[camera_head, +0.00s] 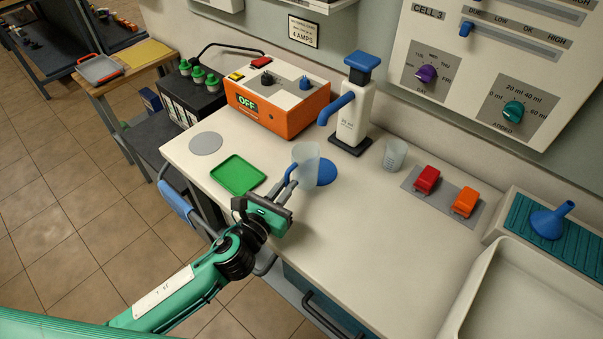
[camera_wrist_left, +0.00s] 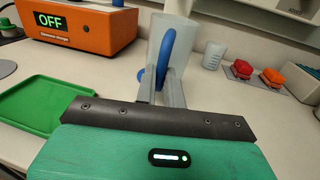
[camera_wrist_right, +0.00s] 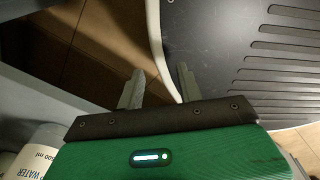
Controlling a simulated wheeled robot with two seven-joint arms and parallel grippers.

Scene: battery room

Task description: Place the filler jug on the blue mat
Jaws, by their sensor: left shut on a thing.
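The filler jug (camera_head: 306,163) is a translucent cup with a blue handle. It also shows upright in the left wrist view (camera_wrist_left: 182,42). My left gripper (camera_head: 291,184) is shut on the jug's handle; its fingers show at the handle in the left wrist view (camera_wrist_left: 160,88). The round blue mat (camera_head: 326,173) lies on the bench, partly hidden behind the jug. The jug overlaps the mat's left part in the head view; I cannot tell whether it touches the mat. My right gripper (camera_wrist_right: 158,85) is open and empty, away from the bench top.
A green tray (camera_head: 238,175) and a grey disc (camera_head: 206,143) lie left of the jug. A blue-topped dispenser (camera_head: 352,110) stands behind the mat, beside an orange charger (camera_head: 270,110). A small beaker (camera_head: 394,154) stands to the right.

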